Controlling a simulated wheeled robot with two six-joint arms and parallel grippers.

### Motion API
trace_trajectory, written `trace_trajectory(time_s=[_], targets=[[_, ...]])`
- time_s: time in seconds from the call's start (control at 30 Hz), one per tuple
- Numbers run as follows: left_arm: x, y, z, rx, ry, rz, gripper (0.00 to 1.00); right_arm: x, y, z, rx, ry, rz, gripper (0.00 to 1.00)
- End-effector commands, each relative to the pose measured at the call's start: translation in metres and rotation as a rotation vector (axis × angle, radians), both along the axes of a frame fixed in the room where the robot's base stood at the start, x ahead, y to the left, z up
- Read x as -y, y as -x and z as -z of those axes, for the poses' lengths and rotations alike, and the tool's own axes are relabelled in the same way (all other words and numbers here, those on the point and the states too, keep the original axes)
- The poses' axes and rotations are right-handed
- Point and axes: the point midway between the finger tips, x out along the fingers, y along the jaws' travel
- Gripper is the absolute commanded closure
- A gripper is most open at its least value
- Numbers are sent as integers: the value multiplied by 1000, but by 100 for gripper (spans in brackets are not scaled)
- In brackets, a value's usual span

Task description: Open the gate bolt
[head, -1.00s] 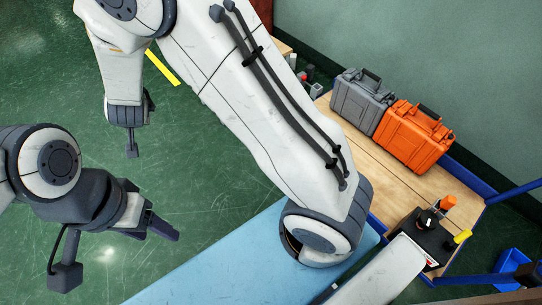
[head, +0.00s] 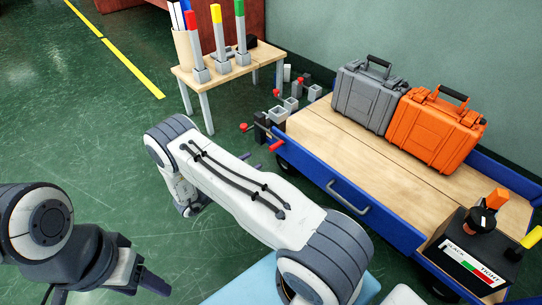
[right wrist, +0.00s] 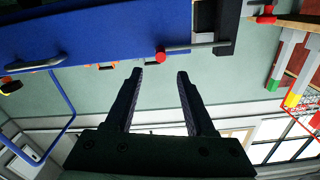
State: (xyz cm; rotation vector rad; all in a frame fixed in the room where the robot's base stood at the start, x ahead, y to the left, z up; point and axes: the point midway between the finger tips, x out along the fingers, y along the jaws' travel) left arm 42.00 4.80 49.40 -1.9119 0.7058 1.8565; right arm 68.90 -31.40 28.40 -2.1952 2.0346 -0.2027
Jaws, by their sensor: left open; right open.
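The gate bolt shows in the right wrist view as a grey rod with a red knob (right wrist: 160,57) along the blue panel's edge (right wrist: 110,30). The rod reaches right to a dark block (right wrist: 228,20); whether it enters the block I cannot tell. In the head view the red knob (head: 277,146) is at the cart's near left corner. My right gripper (right wrist: 159,75) is open and empty, its fingertips pointing toward the knob, which appears just beyond the gap. In the head view my right arm hides most of it. My left gripper (head: 153,283) is open and empty at lower left.
The blue cart (head: 345,199) carries a grey case (head: 365,100), an orange case (head: 432,133) and a black box with a gauge (head: 470,258). A small table (head: 190,80) holds coloured posts. Grey blocks stand behind the corner. Left floor is clear.

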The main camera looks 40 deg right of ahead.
Motion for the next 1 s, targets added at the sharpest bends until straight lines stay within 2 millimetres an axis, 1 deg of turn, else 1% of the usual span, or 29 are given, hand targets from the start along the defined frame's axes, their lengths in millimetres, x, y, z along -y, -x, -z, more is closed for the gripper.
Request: trace_trajectory(time_s=[0.3, 0.4, 0.5, 0.7, 0.93, 0.97, 1.0], targets=[[0, 0, 28, 0, 0, 0, 40, 57, -4, 3, 2, -2, 2, 45], [0, 0, 35, 0, 0, 0, 40, 73, -5, 2, 2, -2, 2, 45], [0, 0, 41, 0, 0, 0, 40, 86, -7, 2, 2, -3, 0, 45], [0, 0, 44, 0, 0, 0, 40, 96, -8, -1, 1, -3, -3, 45], [0, 0, 43, 0, 0, 0, 40, 97, -8, -1, 0, -2, -4, 45], [0, 0, 43, 0, 0, 0, 40, 97, -8, -1, 0, -2, -4, 53], [0, 0, 43, 0, 0, 0, 40, 97, -8, -1, 0, -2, -4, 68]])
